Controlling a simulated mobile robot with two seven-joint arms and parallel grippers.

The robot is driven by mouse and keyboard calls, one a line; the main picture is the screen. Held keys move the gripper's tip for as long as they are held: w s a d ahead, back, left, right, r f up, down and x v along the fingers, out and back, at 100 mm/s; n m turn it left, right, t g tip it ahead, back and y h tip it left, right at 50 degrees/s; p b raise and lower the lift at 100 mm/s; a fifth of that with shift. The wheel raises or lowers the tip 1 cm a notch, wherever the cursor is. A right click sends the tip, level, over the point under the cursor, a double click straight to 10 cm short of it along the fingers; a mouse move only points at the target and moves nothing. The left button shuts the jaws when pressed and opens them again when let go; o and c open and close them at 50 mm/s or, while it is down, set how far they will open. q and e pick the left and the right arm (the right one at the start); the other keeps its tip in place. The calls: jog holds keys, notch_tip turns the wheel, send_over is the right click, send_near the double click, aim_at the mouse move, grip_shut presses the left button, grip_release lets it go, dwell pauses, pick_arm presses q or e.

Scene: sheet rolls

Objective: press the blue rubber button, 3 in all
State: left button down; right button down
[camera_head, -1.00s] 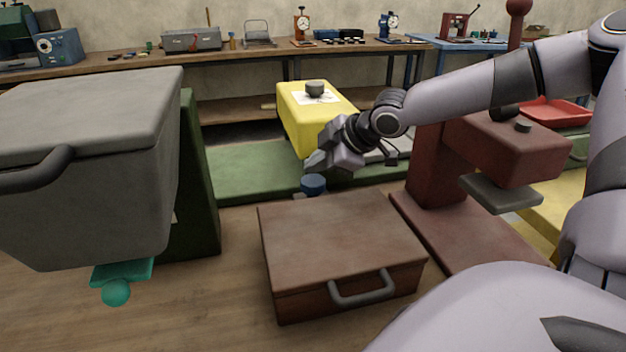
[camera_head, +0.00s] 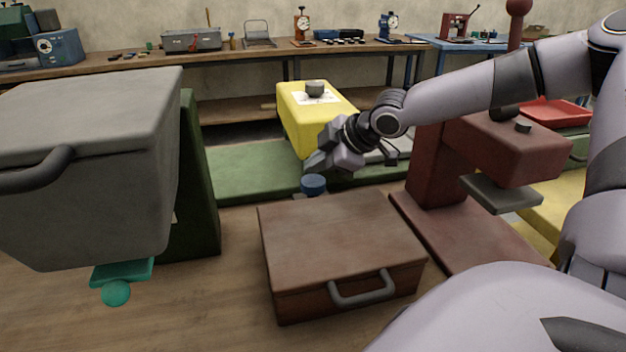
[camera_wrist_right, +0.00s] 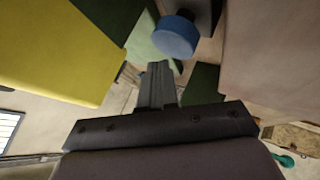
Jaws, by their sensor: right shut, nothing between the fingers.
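The blue rubber button (camera_head: 313,183) is a short round cap behind the brown case in the head view. In the right wrist view the button (camera_wrist_right: 176,36) shows near the top, just beyond the fingertips. My right gripper (camera_head: 314,162) is shut and empty, with its fingertips a little above the button. In the wrist view the shut fingers (camera_wrist_right: 158,72) point toward the button, and a gap seems to show between them; I cannot tell its exact size. My left gripper is not in view.
A brown case (camera_head: 340,240) with a handle stands in front of the button. A yellow block (camera_head: 303,130) stands behind it, a dark red press (camera_head: 510,150) to the right. A large grey box-shaped machine head (camera_head: 90,150) is at the left. Bare wood (camera_head: 225,300) lies between.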

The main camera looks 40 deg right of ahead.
aim_at(311, 180)
dwell(0.3)
jog(key=shift+f, duration=0.45)
jog(key=shift+f+b, duration=0.9)
jog(key=shift+f, duration=0.15)
dwell(0.8)
jog(key=shift+r, duration=0.1)
jog(key=shift+r+p, duration=1.35)
jog(key=shift+p, duration=0.2)
notch_tip(311, 180, up, 5)
jog(key=p, duration=0.5)
jog(key=shift+r+p, duration=0.1)
jog(key=shift+p, duration=0.25)
